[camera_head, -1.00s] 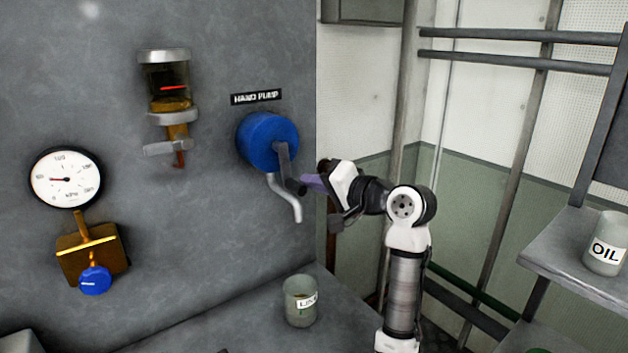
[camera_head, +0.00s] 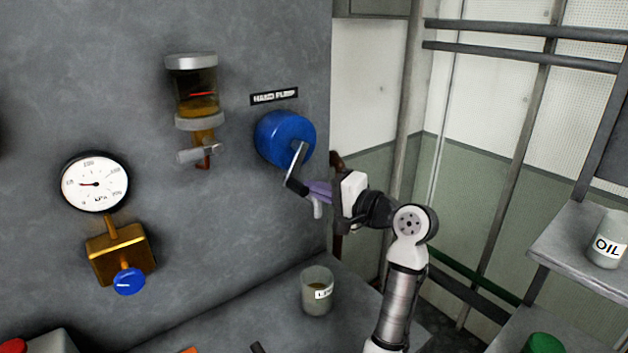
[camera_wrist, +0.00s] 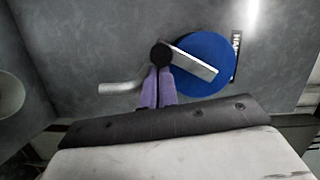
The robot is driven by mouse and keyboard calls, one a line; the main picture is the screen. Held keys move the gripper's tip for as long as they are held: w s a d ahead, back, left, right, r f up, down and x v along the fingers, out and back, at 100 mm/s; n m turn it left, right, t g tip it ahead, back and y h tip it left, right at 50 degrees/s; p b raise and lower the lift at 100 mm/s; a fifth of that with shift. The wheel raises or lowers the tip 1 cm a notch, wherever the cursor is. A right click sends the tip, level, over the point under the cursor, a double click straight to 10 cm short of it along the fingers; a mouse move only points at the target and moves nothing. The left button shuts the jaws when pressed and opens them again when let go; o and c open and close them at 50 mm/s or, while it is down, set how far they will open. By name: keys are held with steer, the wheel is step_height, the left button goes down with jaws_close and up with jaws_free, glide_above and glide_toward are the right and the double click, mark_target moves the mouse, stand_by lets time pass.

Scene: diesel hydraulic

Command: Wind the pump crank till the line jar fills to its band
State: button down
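The blue hand pump (camera_head: 284,138) is on the grey wall, and its grey crank arm (camera_head: 297,162) points down and slightly left. My gripper (camera_head: 308,188) has its purple fingers shut on the black crank handle (camera_head: 293,186); the wrist view shows the fingers against this handle (camera_wrist: 161,54). A glass jar labelled apparently LINE (camera_head: 317,292) stands on the bench; its contents and any band are unclear. A wall-mounted sight glass (camera_head: 196,90) has a red mark and amber liquid with its top close to that mark.
A pressure gauge (camera_head: 95,182) and a brass valve with a blue knob (camera_head: 129,281) are on the wall at left. A grey outlet pipe (camera_wrist: 121,88) shows beside the pump. An OIL jar (camera_head: 608,240) stands on a shelf at right.

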steer(key=shift+s+a+r+p, duration=0.2)
steer(key=shift+s+a+p, duration=0.2)
steer(key=shift+a+p, duration=0.1)
steer(key=shift+s+a+r+p, duration=0.15)
steer(key=shift+s+a+p, duration=0.25)
steer(key=shift+a, duration=0.1)
steer(key=shift+s+a+r+p, duration=0.45)
steer(key=shift+a+r+p, duration=0.15)
steer(key=shift+a+p, duration=0.2)
steer(key=shift+d, duration=0.15)
